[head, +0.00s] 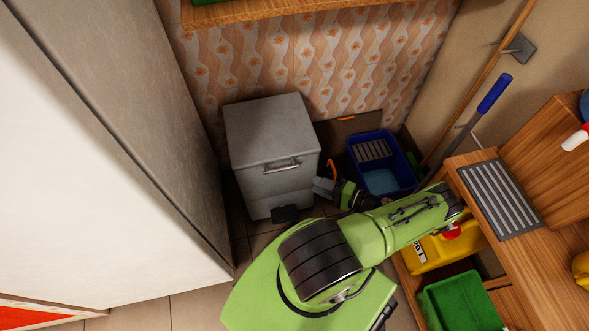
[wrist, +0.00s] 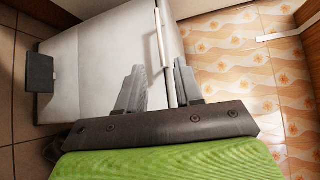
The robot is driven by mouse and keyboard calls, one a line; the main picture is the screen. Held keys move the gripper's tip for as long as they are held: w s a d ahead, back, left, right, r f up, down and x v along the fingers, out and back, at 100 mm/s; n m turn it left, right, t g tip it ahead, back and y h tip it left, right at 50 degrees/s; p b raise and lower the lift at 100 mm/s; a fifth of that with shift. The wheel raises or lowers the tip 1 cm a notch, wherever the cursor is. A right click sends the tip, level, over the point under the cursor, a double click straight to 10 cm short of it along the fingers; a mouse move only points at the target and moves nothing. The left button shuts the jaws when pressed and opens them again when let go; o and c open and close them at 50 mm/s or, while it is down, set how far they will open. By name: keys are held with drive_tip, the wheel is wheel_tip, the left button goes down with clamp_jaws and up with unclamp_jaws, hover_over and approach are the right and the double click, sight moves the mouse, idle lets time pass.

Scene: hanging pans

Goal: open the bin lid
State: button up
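The bin (head: 275,188) is a light grey box standing against the wallpapered wall. Its lid (head: 266,128) is down, with a metal bar handle (head: 282,166) on the upper front. My gripper (head: 324,187) is beside the bin's right front edge, to the right of the handle and slightly lower. In the wrist view my gripper (wrist: 160,66) is open. The bin's front face (wrist: 95,65) fills the left, and the pale handle bar (wrist: 160,38) lies ahead, in line with the gap between the fingers. Nothing is visibly gripped; whether a finger touches the bin is unclear.
A black pedal (head: 284,214) is at the bin's foot; it also shows in the wrist view (wrist: 40,72). A blue bucket (head: 408,174) stands right of the bin. A wooden shelf unit (head: 466,196) is at the right, and a tall white cabinet (head: 90,150) at the left.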

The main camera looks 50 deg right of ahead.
sight(280, 169)
drive_tip(key=b+x, duration=0.2)
drive_tip(key=x, duration=1.3)
drive_tip(key=shift+w+d, duration=0.1)
drive_tip(key=shift+w, duration=0.25)
clamp_jaws()
